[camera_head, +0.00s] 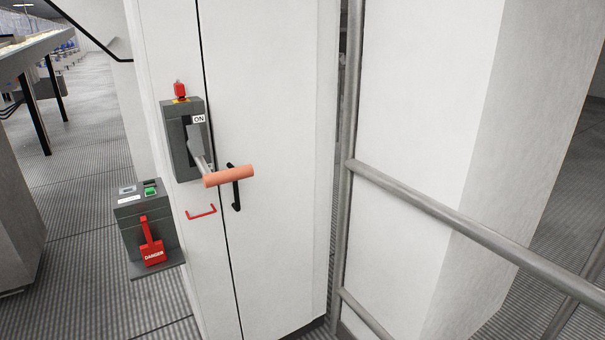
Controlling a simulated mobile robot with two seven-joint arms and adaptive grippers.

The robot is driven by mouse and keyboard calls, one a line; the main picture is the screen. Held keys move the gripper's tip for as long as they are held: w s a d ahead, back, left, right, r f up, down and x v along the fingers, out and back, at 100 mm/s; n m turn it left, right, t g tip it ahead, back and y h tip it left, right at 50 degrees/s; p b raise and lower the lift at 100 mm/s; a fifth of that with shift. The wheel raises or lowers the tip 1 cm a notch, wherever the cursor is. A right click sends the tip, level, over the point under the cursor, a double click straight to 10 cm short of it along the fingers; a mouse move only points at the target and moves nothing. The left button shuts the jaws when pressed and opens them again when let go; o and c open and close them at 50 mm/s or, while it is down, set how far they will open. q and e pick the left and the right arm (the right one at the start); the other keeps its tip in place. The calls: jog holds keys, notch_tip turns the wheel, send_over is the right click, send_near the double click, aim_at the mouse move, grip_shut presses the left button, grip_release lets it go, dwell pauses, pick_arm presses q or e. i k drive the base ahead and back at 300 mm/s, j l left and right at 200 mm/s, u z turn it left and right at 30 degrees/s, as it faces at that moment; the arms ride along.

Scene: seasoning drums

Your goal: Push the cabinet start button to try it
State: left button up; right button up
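The white cabinet (277,120) stands in the middle of the head view, its doors shut. A grey control box (150,215) is fixed at its left side. On the box's top is a green button (150,191), with a pale grey piece (128,189) beside it. A red tag marked DANGER (153,252) hangs on the front of the box from a red clasp. Above, a dark switch box (175,140) carries an ON label and a lever with an orange handle (228,176). Neither of my grippers is in view.
A metal railing (440,212) runs across the right side, in front of a white wall or panel. A black door handle (235,188) and a red bracket (201,213) are on the cabinet front. Ribbed floor (85,220) lies open at left, with a conveyor-like table (35,50) behind.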

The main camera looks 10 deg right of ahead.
aim_at(150, 191)
jog(key=i+j+z, duration=0.2)
jog(key=j+z, duration=0.25)
jog(key=i+j+z, duration=0.1)
jog(key=j+z, duration=1.25)
